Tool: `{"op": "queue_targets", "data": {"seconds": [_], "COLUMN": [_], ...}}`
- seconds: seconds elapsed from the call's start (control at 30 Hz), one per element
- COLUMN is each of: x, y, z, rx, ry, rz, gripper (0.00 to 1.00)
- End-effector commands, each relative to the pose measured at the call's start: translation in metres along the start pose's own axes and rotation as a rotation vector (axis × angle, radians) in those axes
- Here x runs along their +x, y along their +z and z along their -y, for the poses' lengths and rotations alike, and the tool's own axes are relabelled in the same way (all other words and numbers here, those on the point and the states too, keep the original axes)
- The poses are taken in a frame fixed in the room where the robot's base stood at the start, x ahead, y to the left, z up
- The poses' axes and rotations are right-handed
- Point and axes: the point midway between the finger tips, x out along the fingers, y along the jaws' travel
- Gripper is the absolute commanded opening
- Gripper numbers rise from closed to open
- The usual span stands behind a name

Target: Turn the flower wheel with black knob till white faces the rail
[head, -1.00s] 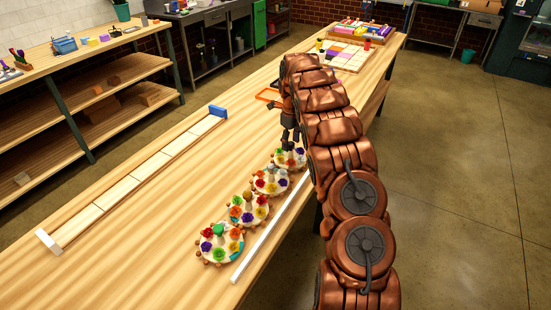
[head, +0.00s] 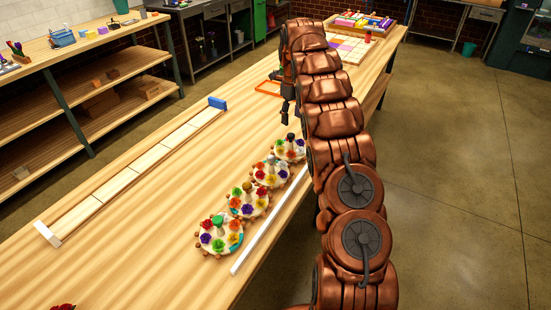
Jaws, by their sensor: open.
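Several round flower wheels stand in a row on the wooden table. The farthest wheel (head: 289,152) has a dark knob (head: 291,137) that looks black, with small coloured flowers around it; purple and orange show on its near side. I cannot make out clearly where its white flower is. The rail (head: 268,224) is a long white strip just right of the wheels. My gripper (head: 286,119) is open and empty, pointing down above and slightly behind the dark knob, apart from it. My arm hides part of the table to the right.
Nearer wheels have a grey-white knob (head: 270,159), a tan knob (head: 247,186) and a green knob (head: 217,220). A long tiled track (head: 130,178) with a blue end block (head: 217,103) lies to the left. An orange frame (head: 268,88) lies beyond. Table between track and wheels is clear.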

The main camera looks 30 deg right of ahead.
Motion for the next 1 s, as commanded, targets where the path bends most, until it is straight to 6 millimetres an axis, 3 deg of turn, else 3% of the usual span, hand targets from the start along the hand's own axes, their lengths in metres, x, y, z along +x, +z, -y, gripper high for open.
{"op": "queue_targets", "data": {"seconds": [0.43,1.0], "x": [-0.014,-0.038], "y": [-0.006,-0.027], "z": [-0.016,-0.063], "rx": [-0.109,-0.419], "ry": [-0.002,0.0], "rz": [-0.015,-0.045], "gripper": [0.56,0.56]}}
